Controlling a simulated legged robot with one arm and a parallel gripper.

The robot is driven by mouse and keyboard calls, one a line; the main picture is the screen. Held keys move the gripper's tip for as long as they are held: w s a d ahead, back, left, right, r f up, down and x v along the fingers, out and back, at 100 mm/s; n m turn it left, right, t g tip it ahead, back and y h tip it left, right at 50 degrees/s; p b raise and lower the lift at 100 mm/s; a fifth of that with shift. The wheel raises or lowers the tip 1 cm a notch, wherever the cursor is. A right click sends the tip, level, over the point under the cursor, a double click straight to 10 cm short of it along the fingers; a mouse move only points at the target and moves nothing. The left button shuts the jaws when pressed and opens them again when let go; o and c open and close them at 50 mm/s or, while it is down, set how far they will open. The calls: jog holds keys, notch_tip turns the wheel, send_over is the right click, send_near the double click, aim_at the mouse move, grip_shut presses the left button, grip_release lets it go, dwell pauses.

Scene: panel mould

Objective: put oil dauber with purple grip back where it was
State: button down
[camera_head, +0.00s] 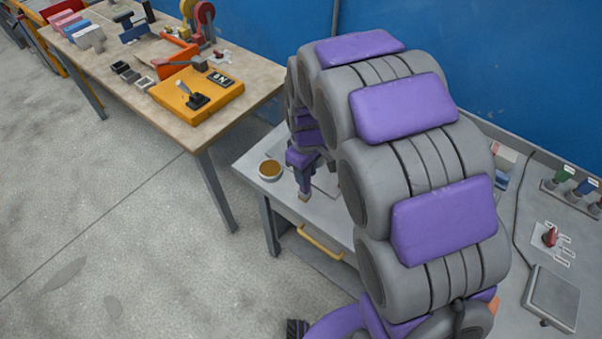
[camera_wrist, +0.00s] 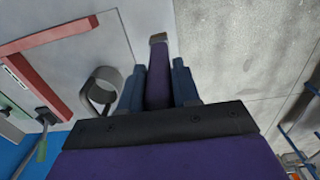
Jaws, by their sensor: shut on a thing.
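In the wrist view my gripper (camera_wrist: 157,80) is shut on the oil dauber with purple grip (camera_wrist: 157,72). The purple grip lies between the two blue fingers, and a grey end (camera_wrist: 158,39) sticks out beyond them. In the head view my gripper (camera_head: 303,178) hangs pointing down over the left part of the grey bench (camera_head: 252,156). My arm hides much of this bench. The dauber's small lower end shows under the fingers; whether it touches the bench I cannot tell. A round tin with brown contents (camera_head: 270,169) stands just left of my gripper.
The wrist view shows a grey ring-shaped piece (camera_wrist: 100,88) left of the fingers and a red frame (camera_wrist: 62,85) beyond it. A wooden table (camera_head: 262,78) with tools stands behind left. On the bench's right are a red-knobbed piece (camera_head: 550,237) and a grey plate (camera_head: 552,296).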

jog(key=w+f, duration=0.1)
jog(key=w+f+b, duration=0.1)
jog(key=f, duration=0.1)
jog(key=shift+w+f+b, duration=0.3)
jog(key=shift+w, duration=0.05)
jog(key=c, duration=1.1)
grip_release()
jog(key=shift+d, duration=0.3)
jog(key=shift+o, duration=1.4)
jog(key=shift+a, duration=0.1)
jog(key=shift+a+f, duration=0.1)
jog(key=shift+a, duration=0.2)
notch_tip(320, 180, up, 12)
jog(key=p, duration=0.2)
jog(key=shift+p, duration=0.3)
